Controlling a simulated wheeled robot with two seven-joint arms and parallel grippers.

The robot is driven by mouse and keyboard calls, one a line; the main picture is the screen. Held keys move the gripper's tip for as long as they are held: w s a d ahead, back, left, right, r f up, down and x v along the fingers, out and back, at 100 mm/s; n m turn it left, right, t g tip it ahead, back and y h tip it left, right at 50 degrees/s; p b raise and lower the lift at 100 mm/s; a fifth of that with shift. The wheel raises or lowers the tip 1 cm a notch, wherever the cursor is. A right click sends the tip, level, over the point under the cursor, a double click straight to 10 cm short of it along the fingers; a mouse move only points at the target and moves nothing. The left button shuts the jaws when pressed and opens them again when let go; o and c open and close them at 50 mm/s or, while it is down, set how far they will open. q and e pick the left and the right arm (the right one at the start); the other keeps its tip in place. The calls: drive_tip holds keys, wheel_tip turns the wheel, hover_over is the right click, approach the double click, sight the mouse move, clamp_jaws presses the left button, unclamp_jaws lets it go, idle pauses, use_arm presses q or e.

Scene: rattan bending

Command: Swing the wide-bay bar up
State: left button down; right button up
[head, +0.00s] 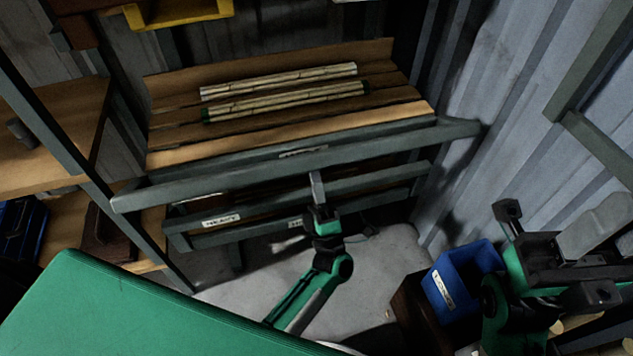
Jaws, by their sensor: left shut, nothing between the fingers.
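The wide-bay bar (230,178) is a long grey bar lying across the front of the wooden slatted bench, sloping up to the right in the picture. It reaches past both ends of the bench front. My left gripper (316,188) is shut and empty, pointing up at the middle of the bar. Its tip shows at the bar's lower edge; I cannot tell whether it touches. My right gripper (508,211) is at the far right, away from the bar, partly hidden by its own arm; its opening is unclear.
Two bundles of pale canes (280,80) lie on the bench (170,155). A lower grey rail (260,206) with labels runs below the bar. A blue bin (458,283) stands at lower right near my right arm. Wooden shelves (50,130) are at left. Some grey floor (385,262) is clear.

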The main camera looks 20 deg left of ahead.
sight(312, 153)
use_arm(q)
drive_tip(key=shift+r, duration=0.55)
drive_tip(key=shift+p, duration=0.3)
drive_tip(key=shift+w+a+r+p, duration=0.2)
drive_tip(key=shift+r+p, duration=0.15)
drive_tip(key=shift+r, duration=0.2)
drive_tip(key=shift+w+a+r+p, duration=0.15)
drive_tip(key=shift+r+p, duration=0.25)
drive_tip(key=shift+r, duration=0.2)
drive_tip(key=shift+w+a+r+p, duration=0.1)
drive_tip(key=shift+w+r+p, duration=0.1)
drive_tip(key=shift+r+p, duration=0.25)
drive_tip(key=shift+r, duration=0.1)
drive_tip(key=shift+p+x, duration=0.7)
drive_tip(key=shift+x, duration=1.05)
drive_tip(key=shift+d+r, duration=0.1)
